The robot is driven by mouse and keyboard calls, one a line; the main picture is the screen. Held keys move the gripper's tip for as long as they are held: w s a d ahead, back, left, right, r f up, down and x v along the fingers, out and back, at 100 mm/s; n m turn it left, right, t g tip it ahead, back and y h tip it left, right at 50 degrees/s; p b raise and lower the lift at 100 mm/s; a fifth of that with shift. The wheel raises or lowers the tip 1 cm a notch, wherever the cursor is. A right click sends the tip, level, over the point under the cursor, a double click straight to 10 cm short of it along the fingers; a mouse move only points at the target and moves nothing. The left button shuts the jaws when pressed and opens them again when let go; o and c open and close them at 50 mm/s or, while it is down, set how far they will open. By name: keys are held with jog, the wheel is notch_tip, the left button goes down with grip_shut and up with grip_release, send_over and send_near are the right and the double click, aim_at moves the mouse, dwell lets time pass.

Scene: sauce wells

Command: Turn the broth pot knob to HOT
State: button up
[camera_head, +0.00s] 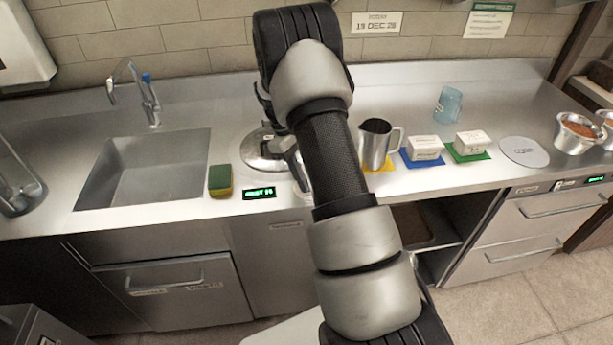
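A round metal lid or well top (262,157), likely the broth pot, is set in the counter left of my arm, which covers its right part. A small display (260,192) with green text lies on the counter in front of it; the text is too small to read surely. I cannot make out a knob or its HOT mark. My arm rises across the middle of the view and bends back behind itself. A pale grey piece beside the forearm, near the lid's right edge, may be part of my gripper. The fingers are hidden, so their opening does not show.
Left are a sink (150,172) and a green-yellow sponge (220,181). Right of my arm stand a metal pitcher (374,148), white boxes on blue (423,161) and green mats, a blue cup (448,105), a round disc (524,152) and food bowls (575,143).

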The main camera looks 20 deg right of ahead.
jog(key=m+y, duration=0.1)
jog(key=m, duration=0.2)
jog(key=shift+d+m, duration=0.15)
jog(key=shift+m, duration=0.25)
jog(key=m+y, duration=0.1)
jog(key=m, duration=0.2)
jog(key=shift+d+m+g+y, duration=0.15)
jog(key=shift+m+g+y, duration=0.15)
jog(key=shift+g+y, duration=0.1)
jog(key=m+y, duration=0.1)
jog(key=m, duration=0.2)
jog(key=m+t+y, duration=0.1)
jog(key=m, duration=0.2)
jog(key=shift+d+m, duration=0.15)
jog(key=shift+m, duration=0.15)
jog(key=o, duration=1)
jog(key=shift+y, duration=0.3)
jog(key=v, duration=1.7)
jog(key=shift+r, duration=0.25)
